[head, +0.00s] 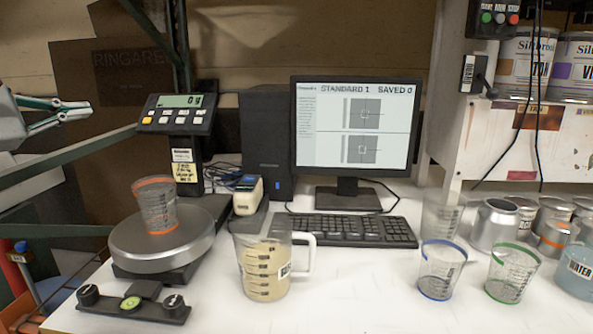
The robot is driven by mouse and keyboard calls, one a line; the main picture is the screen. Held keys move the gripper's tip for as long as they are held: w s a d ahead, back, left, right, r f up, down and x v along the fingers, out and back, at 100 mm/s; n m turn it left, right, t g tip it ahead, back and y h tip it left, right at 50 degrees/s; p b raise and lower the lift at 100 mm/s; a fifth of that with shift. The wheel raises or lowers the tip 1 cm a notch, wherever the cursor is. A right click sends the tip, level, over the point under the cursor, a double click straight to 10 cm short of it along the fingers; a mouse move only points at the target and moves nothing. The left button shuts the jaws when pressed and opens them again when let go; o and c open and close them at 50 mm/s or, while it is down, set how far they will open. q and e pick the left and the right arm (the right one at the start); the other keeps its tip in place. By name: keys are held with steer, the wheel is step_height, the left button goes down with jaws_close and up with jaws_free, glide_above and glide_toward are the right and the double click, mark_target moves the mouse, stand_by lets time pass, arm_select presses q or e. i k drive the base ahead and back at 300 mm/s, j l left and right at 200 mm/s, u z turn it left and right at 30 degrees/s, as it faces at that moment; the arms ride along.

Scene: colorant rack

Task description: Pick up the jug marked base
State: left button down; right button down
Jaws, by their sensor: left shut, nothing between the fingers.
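The jug (262,270) is a clear measuring jug holding cream-coloured liquid. It stands upright near the front of the white bench, with its handle to the right. Its small label is turned to the right side and only partly readable. My left gripper (88,108) is at the far left edge, shut and empty. It is high above the bench, well to the left of the jug and not touching it. My right gripper is not in view.
An orange-rimmed cup (157,205) sits on the round scale pan (185,240) left of the jug. A keyboard (350,230) and monitor (353,128) stand behind. Blue-rimmed (438,270) and green-rimmed (512,273) cups are at right. A green frame bar (70,157) crosses below my left gripper.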

mark_target(276, 258)
steer(key=k+j, duration=0.25)
steer(key=k, duration=0.2)
steer(key=k+j, duration=0.25)
steer(key=k, duration=0.15)
